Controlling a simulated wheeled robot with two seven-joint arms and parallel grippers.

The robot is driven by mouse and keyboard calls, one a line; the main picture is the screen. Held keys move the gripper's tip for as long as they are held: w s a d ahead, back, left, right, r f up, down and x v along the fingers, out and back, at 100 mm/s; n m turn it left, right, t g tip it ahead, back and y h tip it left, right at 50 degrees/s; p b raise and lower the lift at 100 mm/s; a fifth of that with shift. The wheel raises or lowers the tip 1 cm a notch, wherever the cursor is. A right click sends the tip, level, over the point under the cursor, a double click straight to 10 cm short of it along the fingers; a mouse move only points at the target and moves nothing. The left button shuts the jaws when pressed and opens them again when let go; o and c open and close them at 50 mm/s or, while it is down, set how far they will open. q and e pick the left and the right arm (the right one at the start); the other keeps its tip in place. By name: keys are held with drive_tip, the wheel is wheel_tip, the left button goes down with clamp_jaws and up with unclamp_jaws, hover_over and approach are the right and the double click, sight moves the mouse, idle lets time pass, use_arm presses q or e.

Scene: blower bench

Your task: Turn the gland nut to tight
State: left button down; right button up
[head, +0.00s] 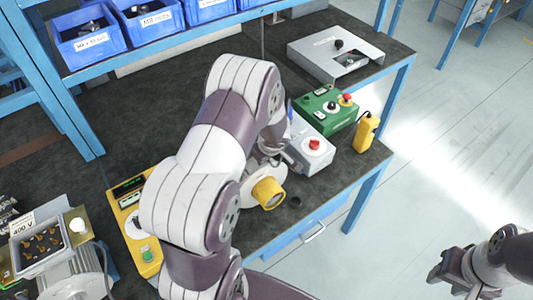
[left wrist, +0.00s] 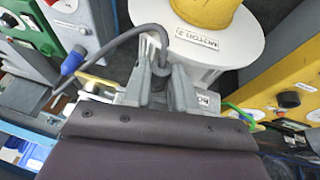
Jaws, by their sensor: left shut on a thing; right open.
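My left gripper (left wrist: 162,82) is shut around the grey cable's end, on what looks like the gland nut; the fingers hide most of it. The grey cable (left wrist: 122,40) arches from a blue plug (left wrist: 73,60) down between the fingers. Just beyond stands the white round body labelled MOTOR 2 (left wrist: 225,48) with a yellow cap (left wrist: 207,10); the cap also shows in the head view (head: 268,192). In the head view my left arm hides much of this spot. My right gripper (head: 442,280) is open and empty, at the lower right over the floor.
A grey box with a red knob (head: 314,146), a green control box (head: 328,108) and a yellow pendant (head: 366,132) stand right of the left gripper. A yellow panel (head: 142,245) and an open 400 V motor (head: 72,275) are at left. Blue bins (head: 90,45) line the shelf.

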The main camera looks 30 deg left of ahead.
use_arm(q)
drive_tip(key=shift+d+r+g+p, duration=0.1)
drive_tip(key=shift+r+g+p, duration=0.1)
drive_tip(key=shift+g+p, duration=0.4)
drive_tip(key=shift+w+f+g+y+p, duration=0.15)
drive_tip(key=shift+g+y+p, duration=0.25)
drive_tip(key=shift+p, duration=0.2)
drive_tip(key=shift+w+d+f+m+g+y, duration=0.1)
drive_tip(key=shift+w+f+m+g+y, duration=0.15)
drive_tip(key=shift+g, duration=0.35)
drive_tip(key=shift+m+g+y+b, duration=0.25)
drive_tip(key=shift+g+y+b, duration=0.15)
drive_tip(key=shift+g, duration=0.2)
drive_tip(key=shift+w+r+g, duration=0.1)
drive_tip(key=shift+r+g, duration=0.05)
drive_tip(key=shift+g, duration=0.25)
drive_tip(key=shift+d+g+y+p, duration=0.1)
drive_tip(key=shift+g+y+p, duration=0.15)
drive_tip(key=shift+g+p, duration=0.25)
